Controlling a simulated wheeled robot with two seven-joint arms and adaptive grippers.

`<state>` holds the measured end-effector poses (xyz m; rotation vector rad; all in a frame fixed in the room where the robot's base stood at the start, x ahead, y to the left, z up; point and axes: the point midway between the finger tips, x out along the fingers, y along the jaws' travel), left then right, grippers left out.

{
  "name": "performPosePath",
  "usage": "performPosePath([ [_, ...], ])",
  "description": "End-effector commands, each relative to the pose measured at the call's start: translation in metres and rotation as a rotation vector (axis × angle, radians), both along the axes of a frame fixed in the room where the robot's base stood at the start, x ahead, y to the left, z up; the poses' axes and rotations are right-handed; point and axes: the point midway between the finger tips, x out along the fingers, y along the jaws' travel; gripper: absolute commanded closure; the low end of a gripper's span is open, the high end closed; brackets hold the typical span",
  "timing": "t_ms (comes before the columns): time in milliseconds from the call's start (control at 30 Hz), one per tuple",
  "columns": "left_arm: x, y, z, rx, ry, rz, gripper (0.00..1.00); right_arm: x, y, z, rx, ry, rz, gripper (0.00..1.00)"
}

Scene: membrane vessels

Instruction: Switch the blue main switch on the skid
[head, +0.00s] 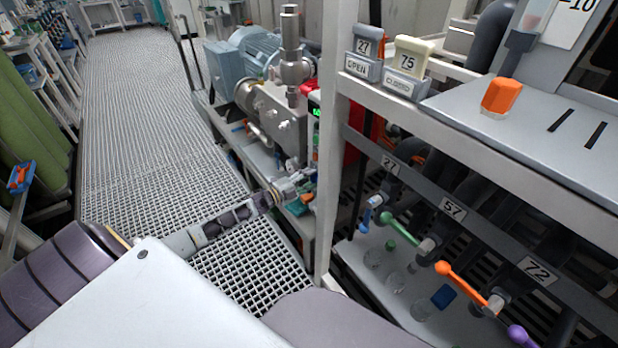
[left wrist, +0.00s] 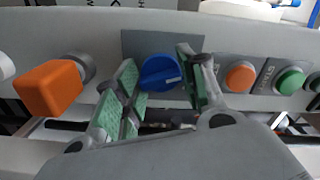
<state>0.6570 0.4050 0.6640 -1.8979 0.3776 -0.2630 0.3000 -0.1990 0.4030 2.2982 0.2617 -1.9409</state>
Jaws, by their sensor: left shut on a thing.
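The blue main switch (left wrist: 160,73) is a round knob on a grey plate, in the middle of the left wrist view. A white mark on it points right. My left gripper (left wrist: 158,70) has its green-padded fingers on both sides of the knob and is shut on it. In the head view my left gripper (head: 288,190) reaches the front of the skid (head: 262,170), below the pump; the knob is not clear there. My right gripper is not in view.
In the left wrist view an orange block-shaped handle (left wrist: 50,90) sits left of the switch; an orange button (left wrist: 240,77) and a green button (left wrist: 290,82) sit to the right. In the head view a white frame post (head: 328,150) stands right of my gripper. The grating floor (head: 150,110) is clear.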

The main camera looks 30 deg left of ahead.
Motion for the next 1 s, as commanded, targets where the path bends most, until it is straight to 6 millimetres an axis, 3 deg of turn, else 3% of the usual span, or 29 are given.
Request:
performPosePath([
  [400, 0.0, 0.001, 0.0, -0.151, 0.064, 0.004, 0.83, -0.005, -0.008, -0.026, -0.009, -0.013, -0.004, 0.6],
  [900, 0.0, 0.001, -0.001, -0.17, 0.072, 0.004, 0.83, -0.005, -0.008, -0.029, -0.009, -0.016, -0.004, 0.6],
  [933, 0.0, 0.001, -0.001, -0.17, 0.072, 0.004, 0.57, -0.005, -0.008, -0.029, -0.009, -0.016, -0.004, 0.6],
  [1000, 0.0, 0.001, -0.001, -0.169, 0.072, 0.004, 0.48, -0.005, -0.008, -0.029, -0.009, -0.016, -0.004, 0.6],
])
